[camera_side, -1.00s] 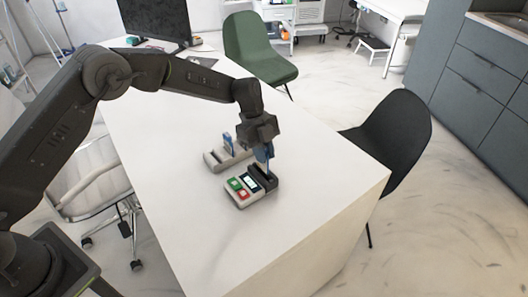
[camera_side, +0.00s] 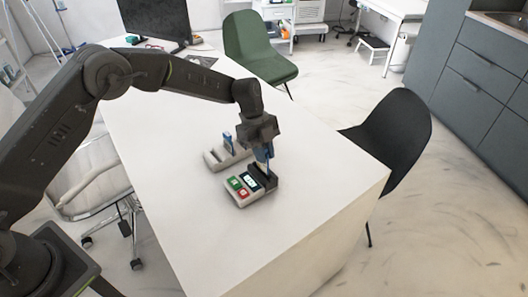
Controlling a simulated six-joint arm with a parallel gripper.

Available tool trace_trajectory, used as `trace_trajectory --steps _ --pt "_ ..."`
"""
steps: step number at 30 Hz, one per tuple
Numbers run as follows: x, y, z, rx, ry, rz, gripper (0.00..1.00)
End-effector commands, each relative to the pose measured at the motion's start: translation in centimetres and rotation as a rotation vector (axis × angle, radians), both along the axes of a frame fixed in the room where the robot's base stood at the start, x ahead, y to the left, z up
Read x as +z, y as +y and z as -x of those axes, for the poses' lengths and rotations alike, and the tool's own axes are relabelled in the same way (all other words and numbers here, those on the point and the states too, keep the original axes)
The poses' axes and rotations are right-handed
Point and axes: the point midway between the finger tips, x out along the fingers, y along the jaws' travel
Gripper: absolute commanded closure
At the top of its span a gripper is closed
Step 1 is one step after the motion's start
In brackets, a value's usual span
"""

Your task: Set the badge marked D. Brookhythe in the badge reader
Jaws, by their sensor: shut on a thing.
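The badge reader (camera_side: 257,194) stands on the white table, with a green key, a red key, a small lit screen and a dark slot part at its back right. My gripper (camera_side: 264,163) points down over that dark part. It is shut on a blue badge (camera_side: 264,168), of which only a narrow strip shows. The badge's lower edge is at the slot; I cannot tell how deep it sits. The name on it is not readable. A pale badge rack (camera_side: 212,162) stands just behind the reader, with another blue-and-white badge (camera_side: 228,142) upright in it.
The white table (camera_side: 215,245) is clear in front of and right of the reader. A monitor (camera_side: 157,20) stands at its far end. A black chair (camera_side: 392,135) is at the right side, a green chair (camera_side: 256,50) behind, and a white chair (camera_side: 92,178) at the left.

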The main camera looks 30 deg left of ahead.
Motion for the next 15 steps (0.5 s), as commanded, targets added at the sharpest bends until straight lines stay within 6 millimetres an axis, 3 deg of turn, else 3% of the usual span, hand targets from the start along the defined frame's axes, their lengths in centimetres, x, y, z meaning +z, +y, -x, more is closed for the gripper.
trace_trajectory --steps 15 --pt "-0.89 -0.01 0.03 0.001 0.002 0.0 1.0"
